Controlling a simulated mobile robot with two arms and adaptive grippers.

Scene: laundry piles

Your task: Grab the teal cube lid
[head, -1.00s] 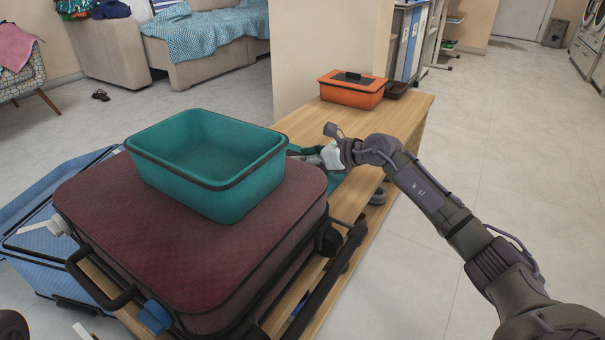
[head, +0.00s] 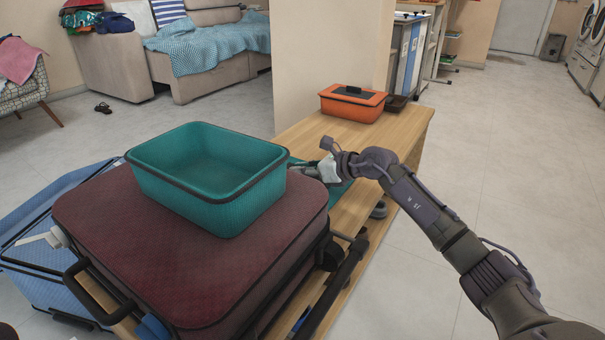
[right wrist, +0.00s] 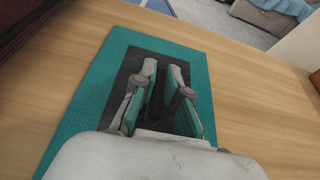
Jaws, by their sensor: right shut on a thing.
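The teal lid (right wrist: 75,130) is a flat teal rectangle with a dark middle panel, on or just above the wooden bench in the right wrist view. In the head view part of the lid (head: 341,189) shows beyond the suitcase, partly hidden by my right gripper (head: 310,171). In the right wrist view my right gripper (right wrist: 163,78) is over the dark panel, its fingers shut on the lid's middle; the grip point is mostly hidden between them. The open teal box (head: 225,205) sits empty on the maroon suitcase. My left gripper is not seen.
The maroon suitcase (head: 120,235) lies on the wooden bench (head: 300,124). An orange lidded box (head: 350,106) stands at the bench's far end. A blue container (head: 45,277) is at the left.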

